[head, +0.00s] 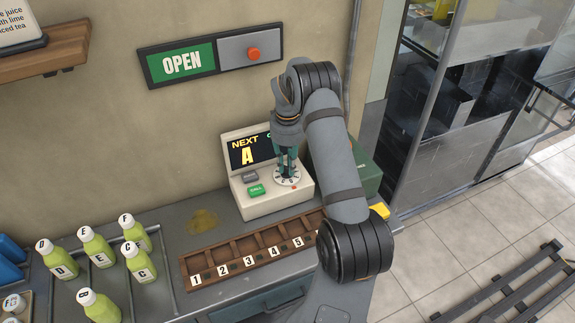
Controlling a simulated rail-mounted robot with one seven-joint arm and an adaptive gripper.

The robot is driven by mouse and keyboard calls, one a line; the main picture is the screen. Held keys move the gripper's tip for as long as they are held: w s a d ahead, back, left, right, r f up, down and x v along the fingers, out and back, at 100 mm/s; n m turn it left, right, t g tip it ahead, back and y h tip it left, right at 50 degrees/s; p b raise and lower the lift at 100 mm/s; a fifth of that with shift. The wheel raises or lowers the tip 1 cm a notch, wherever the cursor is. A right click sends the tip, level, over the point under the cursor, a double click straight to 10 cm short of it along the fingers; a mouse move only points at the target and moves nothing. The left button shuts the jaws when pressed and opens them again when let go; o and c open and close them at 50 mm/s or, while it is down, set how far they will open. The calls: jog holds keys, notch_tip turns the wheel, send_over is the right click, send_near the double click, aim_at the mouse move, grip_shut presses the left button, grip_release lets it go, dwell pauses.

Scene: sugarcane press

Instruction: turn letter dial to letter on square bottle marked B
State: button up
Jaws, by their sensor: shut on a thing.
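The letter dial (291,182) is a round white disc with dark markings on the top of a cream console (264,205). My gripper (287,167) points down and is shut on the dial's middle, which the fingers hide. The dial's letters are too small to read. The console's dark screen (247,152) shows "NEXT" and a large yellow "A"; my gripper covers its right side. Several green juice bottles stand at the lower left.
A green button (255,190) and a grey button (250,177) sit left of the dial. A wooden rack (214,282) with numbered slots lies in front of the console. A green box (360,172) stands to the right, partly behind my arm.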

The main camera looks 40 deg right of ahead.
jog(key=shift+n+b, duration=0.3)
grip_shut()
jog(key=n+b, duration=0.2)
jog(key=n, duration=0.1)
jog(key=shift+d+f, duration=0.1)
jog(key=shift+f, duration=0.05)
jog(key=n+b, duration=0.1)
jog(key=n, duration=0.4)
jog(key=shift+d+b, duration=0.1)
jog(key=shift+b, duration=0.3)
jog(key=n, duration=0.4)
jog(key=shift+d+n, duration=0.1)
jog(key=shift+n, duration=0.2)
jog(key=shift+w+d+r+n, duration=0.1)
jog(key=shift+n, duration=1)
jog(key=shift+w+r+n, duration=0.1)
jog(key=shift+n, duration=1)
jog(key=o, duration=0.9)
grip_release()
